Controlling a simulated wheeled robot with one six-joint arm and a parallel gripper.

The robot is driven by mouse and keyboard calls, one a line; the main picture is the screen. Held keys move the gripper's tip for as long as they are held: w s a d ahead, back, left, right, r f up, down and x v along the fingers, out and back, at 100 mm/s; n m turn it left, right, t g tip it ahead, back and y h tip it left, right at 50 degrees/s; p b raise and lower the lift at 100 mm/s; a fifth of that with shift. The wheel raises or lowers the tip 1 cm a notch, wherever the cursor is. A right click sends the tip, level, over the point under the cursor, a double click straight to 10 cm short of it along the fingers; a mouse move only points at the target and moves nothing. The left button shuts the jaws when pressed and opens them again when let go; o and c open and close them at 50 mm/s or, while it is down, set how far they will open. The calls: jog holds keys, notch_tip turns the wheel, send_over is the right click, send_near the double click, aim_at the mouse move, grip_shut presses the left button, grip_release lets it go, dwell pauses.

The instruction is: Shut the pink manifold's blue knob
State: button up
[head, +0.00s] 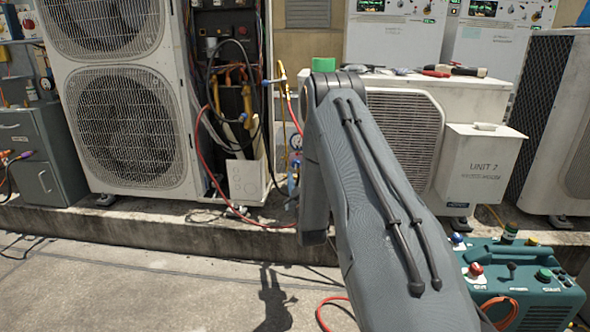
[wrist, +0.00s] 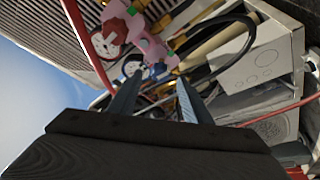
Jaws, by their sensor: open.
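The pink manifold (wrist: 148,46) shows at the top of the wrist view with round gauges, one red-rimmed (wrist: 108,42) and one dark-rimmed (wrist: 133,66). Its blue knob (wrist: 158,69) is at the lower right of the pink body, just beyond my fingertips. My gripper (wrist: 162,77) is open, with one finger on each side of the knob's direction and nothing seen between them. I cannot tell whether a finger touches the manifold. In the head view my arm covers the gripper and most of that area, and I cannot make out the manifold there.
An open condenser (head: 236,110) with black and yellow hoses stands left of my arm. A red hose (head: 218,180) hangs there. A white unit (head: 405,120) is behind my arm, with a grey-white box (head: 480,165) beside it. A teal machine (head: 520,285) sits at lower right. The left floor (head: 120,285) is clear.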

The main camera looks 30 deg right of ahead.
aim_at(296, 165)
jog(key=shift+b+x, duration=0.9)
jog(key=shift+x, duration=1.7)
jog(key=c, duration=1)
jog(key=shift+c, duration=0.2)
